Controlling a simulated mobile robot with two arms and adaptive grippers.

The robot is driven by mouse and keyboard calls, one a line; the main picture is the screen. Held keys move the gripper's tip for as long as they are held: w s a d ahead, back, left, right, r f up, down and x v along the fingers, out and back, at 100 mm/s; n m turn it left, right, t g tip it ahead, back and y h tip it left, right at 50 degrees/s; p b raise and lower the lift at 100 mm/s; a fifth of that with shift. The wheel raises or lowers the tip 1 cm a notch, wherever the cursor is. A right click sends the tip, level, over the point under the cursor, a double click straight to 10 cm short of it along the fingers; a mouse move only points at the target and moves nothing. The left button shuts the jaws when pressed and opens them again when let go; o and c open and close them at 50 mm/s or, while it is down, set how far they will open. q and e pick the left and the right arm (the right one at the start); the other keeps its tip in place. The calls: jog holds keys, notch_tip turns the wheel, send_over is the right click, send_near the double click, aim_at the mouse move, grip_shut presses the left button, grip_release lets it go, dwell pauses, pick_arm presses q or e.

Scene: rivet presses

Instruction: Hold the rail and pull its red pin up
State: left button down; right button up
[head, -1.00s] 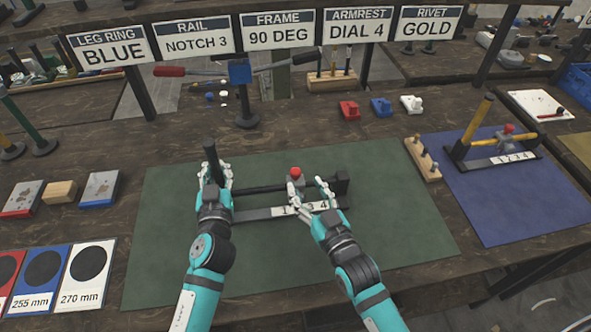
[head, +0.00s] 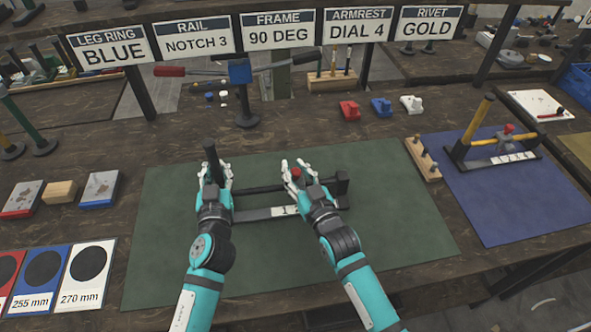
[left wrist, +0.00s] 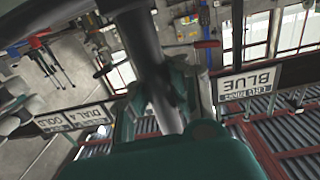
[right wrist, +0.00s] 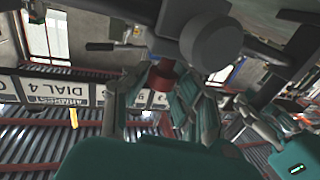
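The black rail (head: 262,188) with a grey numbered strip (head: 255,214) lies on the green mat, and a dark upright post (head: 211,160) stands at its left end. My left gripper (head: 215,176) has its fingers on both sides of this post and appears closed on it; the post (left wrist: 152,60) also fills the left wrist view. The red pin (head: 296,173) sits on the rail, partly hidden by my right gripper (head: 294,170). In the right wrist view the pin (right wrist: 163,76) is between the spread fingers, with gaps beside it. The right gripper is open.
The green mat (head: 400,240) has free room around the rail. A wooden peg block (head: 423,160) stands at its right edge. A blue mat (head: 510,205) with a yellow and black assembly is further right. A sign reads "RAIL NOTCH 3" (head: 193,40).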

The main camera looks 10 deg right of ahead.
grip_shut()
jog(key=shift+d+r, duration=0.1)
jog(key=shift+r, duration=1)
jog(key=o, duration=0.6)
grip_release()
jog(key=shift+o, duration=0.2)
jog(key=shift+s+f, duration=0.1)
jog(key=shift+s, duration=0.05)
jog(key=v, duration=1.1)
jog(key=shift+s, duration=0.4)
